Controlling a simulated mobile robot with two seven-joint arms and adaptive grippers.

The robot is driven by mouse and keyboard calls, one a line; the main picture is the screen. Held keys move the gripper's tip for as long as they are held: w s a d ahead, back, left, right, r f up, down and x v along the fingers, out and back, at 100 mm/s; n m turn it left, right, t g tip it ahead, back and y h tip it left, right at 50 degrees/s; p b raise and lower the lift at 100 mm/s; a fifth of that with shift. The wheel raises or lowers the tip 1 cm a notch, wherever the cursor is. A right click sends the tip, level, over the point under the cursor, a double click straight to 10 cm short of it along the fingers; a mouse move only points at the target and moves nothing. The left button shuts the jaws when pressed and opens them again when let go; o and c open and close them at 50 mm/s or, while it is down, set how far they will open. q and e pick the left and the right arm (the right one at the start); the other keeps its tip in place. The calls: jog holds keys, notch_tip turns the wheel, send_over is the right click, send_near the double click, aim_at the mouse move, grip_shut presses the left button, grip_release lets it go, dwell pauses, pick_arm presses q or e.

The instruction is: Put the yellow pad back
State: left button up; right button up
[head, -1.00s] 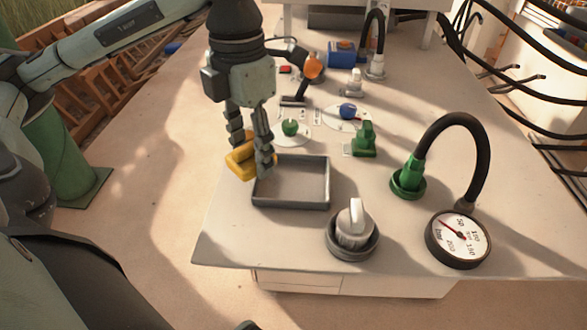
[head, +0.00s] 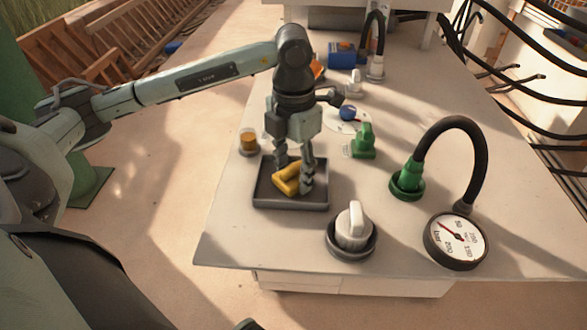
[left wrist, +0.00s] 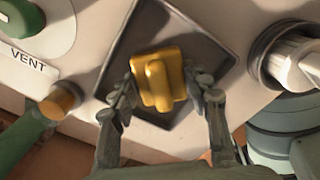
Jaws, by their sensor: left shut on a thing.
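The yellow pad (head: 287,180) is in or just above the grey tray (head: 290,205) near the front left of the bench; I cannot tell whether it touches the tray floor. My left gripper (head: 293,178) points down over the tray and is shut on the pad. In the left wrist view the pad (left wrist: 158,80), a block with a raised ridge, sits between the two fingers (left wrist: 160,95) with the dark tray (left wrist: 200,45) behind it. The pad's far side is hidden by the fingers in the head view. My right gripper is not in view.
A small orange-topped cylinder (head: 249,140) stands left of the tray. A white-handled knob (head: 352,228) is close to its right. A green valve (head: 364,142), a green hose fitting (head: 407,182) and a pressure gauge (head: 457,238) stand further right.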

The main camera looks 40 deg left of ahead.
pick_arm(q)
jog(key=shift+f, duration=0.1)
jog(key=o, duration=1.1)
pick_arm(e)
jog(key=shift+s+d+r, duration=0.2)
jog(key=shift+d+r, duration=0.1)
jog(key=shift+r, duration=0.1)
